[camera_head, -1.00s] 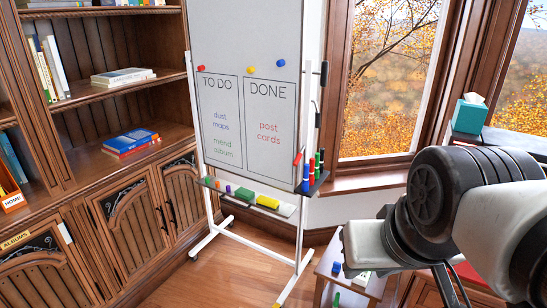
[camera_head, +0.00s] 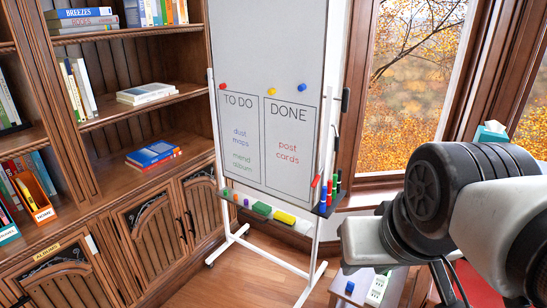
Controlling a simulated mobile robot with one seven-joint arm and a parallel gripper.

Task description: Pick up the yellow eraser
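The yellow eraser (camera_head: 285,217) is a small yellow block lying on the narrow tray under the whiteboard (camera_head: 275,120). A green block (camera_head: 262,208) lies on the tray just to its left. My arm fills the right side of the view, well to the right of the eraser and apart from it. I cannot make out my gripper's fingers in this view.
Several upright markers (camera_head: 331,188) stand at the tray's right end. The whiteboard's white legs reach the wooden floor (camera_head: 255,270). A bookcase (camera_head: 150,190) stands to the left and a window (camera_head: 415,90) to the right. A low table with small items (camera_head: 378,290) is below my arm.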

